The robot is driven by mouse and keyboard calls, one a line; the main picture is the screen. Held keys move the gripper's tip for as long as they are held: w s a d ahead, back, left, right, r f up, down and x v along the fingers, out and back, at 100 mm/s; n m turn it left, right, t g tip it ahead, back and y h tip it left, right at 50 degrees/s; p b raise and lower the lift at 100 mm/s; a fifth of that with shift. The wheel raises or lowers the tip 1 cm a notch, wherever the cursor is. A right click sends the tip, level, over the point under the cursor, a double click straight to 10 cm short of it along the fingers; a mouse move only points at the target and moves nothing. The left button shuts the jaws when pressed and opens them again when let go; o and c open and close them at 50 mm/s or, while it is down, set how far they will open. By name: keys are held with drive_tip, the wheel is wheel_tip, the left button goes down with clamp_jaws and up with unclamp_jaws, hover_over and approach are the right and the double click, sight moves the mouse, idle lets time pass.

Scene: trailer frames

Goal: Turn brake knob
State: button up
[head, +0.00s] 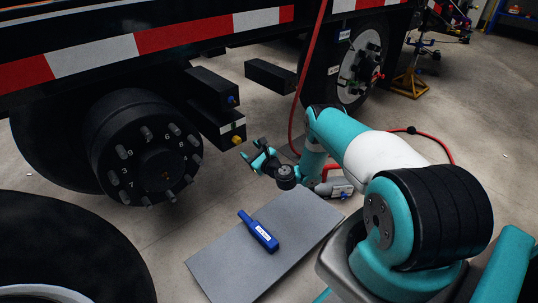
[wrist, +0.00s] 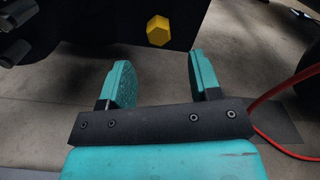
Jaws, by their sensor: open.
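A yellow knob (head: 237,139) sticks out of the end of a dark box (head: 222,130) under the trailer frame. In the wrist view the knob (wrist: 158,31) is yellow and hexagonal and sits on a dark face. A blue knob (head: 231,99) is on a second dark box just above. My gripper (head: 258,157) is open and empty, a little to the right of and below the yellow knob. In the wrist view its teal fingers (wrist: 160,72) stand apart, with the knob beyond their tips and between them sideways. The fingers do not touch the knob.
A wheel hub with studs (head: 150,150) stands left of the boxes. A red hose (head: 298,90) hangs behind my gripper, and a grey-red tool (head: 338,188) lies near my arm. A grey mat (head: 222,270) on the floor bears a blue labelled tool (head: 259,232).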

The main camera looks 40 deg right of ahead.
drive_tip(key=s+p, duration=1)
drive_tip(key=p, duration=0.3)
